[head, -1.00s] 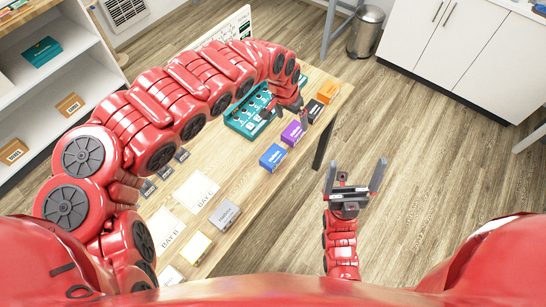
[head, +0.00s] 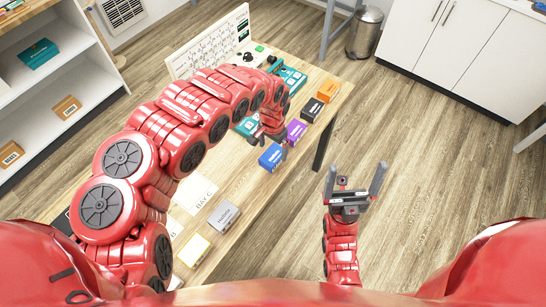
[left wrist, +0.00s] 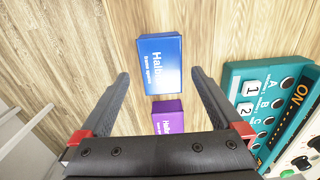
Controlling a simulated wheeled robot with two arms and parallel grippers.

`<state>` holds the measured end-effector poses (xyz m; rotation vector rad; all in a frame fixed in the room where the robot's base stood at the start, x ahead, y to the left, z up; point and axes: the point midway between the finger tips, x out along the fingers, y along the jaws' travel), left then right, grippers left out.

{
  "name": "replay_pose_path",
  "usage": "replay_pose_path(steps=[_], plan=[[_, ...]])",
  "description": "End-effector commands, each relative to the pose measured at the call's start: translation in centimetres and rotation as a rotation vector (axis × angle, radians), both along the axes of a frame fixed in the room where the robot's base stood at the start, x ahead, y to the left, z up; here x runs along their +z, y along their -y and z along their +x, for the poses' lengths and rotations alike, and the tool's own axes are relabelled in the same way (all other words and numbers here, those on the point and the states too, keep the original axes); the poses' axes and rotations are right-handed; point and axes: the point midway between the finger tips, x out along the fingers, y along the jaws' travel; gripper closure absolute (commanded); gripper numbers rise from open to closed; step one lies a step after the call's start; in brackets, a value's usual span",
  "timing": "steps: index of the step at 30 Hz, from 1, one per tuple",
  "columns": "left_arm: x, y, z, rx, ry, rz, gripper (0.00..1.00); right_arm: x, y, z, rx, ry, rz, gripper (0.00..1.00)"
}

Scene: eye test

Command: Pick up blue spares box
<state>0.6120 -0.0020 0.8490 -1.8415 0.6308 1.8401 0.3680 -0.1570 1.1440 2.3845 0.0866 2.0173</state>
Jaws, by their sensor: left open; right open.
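The blue box (head: 271,158) sits on the wooden table near its right edge. It also shows in the left wrist view (left wrist: 161,66), with white lettering on its top. My left gripper (head: 268,138) is open and empty, just behind the blue box in the head view. In the left wrist view its fingers (left wrist: 160,74) appear on either side of the blue box; I cannot tell how far above it they are. My right gripper (head: 357,166) is open and empty, over the floor to the right of the table.
A purple box (head: 296,131) stands close behind the blue one, with a dark box (head: 312,110) and an orange box (head: 328,91) beyond. A teal panel (left wrist: 239,75) lies beside them. Grey (head: 224,215) and yellow (head: 194,250) boxes stand nearer.

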Motion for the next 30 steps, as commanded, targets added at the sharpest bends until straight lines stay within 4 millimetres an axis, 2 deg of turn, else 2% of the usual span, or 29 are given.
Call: replay_pose_path(steps=[5,18,28,29,30], plan=[[-0.8,0.1,0.0,0.001,-0.002,-0.003,0.0,0.3,0.0,0.0,0.0,0.0,0.0,0.0],[-5.0,0.1,0.3,0.0,-0.002,-0.001,0.0,1.5,0.0,0.0,0.0,0.0,0.0,0.0],[-5.4,0.0,0.3,0.001,0.0,0.001,0.0,1.5,0.0,0.0,0.0,0.0,0.0,0.0],[-5.4,0.0,0.4,0.001,0.001,0.001,0.02,1.5,0.0,0.0,0.0,0.0,0.0,0.0],[-5.4,0.0,0.3,0.001,0.0,0.0,0.09,1.5,0.0,0.0,0.0,0.0,0.0,0.0]])
